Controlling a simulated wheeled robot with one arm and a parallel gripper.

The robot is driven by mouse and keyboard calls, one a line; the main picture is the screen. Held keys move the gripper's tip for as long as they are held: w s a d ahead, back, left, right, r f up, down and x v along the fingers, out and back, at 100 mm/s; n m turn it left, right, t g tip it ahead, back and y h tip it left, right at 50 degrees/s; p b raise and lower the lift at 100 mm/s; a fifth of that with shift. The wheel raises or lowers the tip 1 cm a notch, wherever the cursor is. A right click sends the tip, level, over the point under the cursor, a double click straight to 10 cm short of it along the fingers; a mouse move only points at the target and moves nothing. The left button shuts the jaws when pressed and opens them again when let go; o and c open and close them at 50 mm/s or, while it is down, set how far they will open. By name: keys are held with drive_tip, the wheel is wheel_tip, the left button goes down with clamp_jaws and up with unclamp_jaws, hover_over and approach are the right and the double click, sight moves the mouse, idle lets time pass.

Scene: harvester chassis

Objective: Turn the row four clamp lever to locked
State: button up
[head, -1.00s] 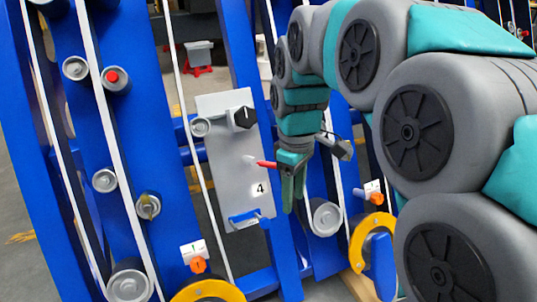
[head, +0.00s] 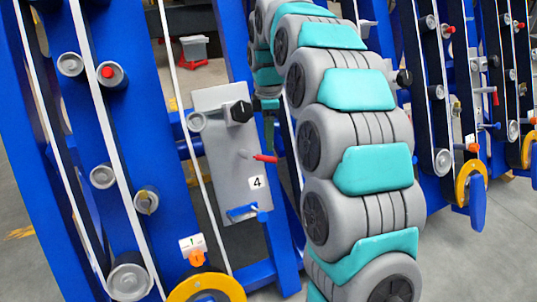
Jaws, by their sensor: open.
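The row four plate (head: 225,150) is a grey panel with a "4" label (head: 256,182). A lever with a red grip (head: 265,158) sticks out to the right from its middle. A black knob (head: 241,111) is above it and a blue handle (head: 243,213) is at the plate's bottom. I cannot tell which of these is the clamp lever. My gripper (head: 269,132) is just right of the plate, above the red grip and pointing down. It is partly hidden behind my arm. Its jaws are open and I see nothing in them.
Grey rollers with white belts (head: 108,92) stand on the blue frame at left. A yellow ring guard (head: 207,289) is at the bottom, below an orange knob (head: 197,258). More blue row frames (head: 484,80) stand at right, with grey floor between.

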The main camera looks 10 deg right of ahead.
sight(264, 158)
wheel_tip(264, 158, down, 7)
drive_tip(key=shift+r, duration=0.2)
clamp_jaws()
idle(0.4)
idle(1.1)
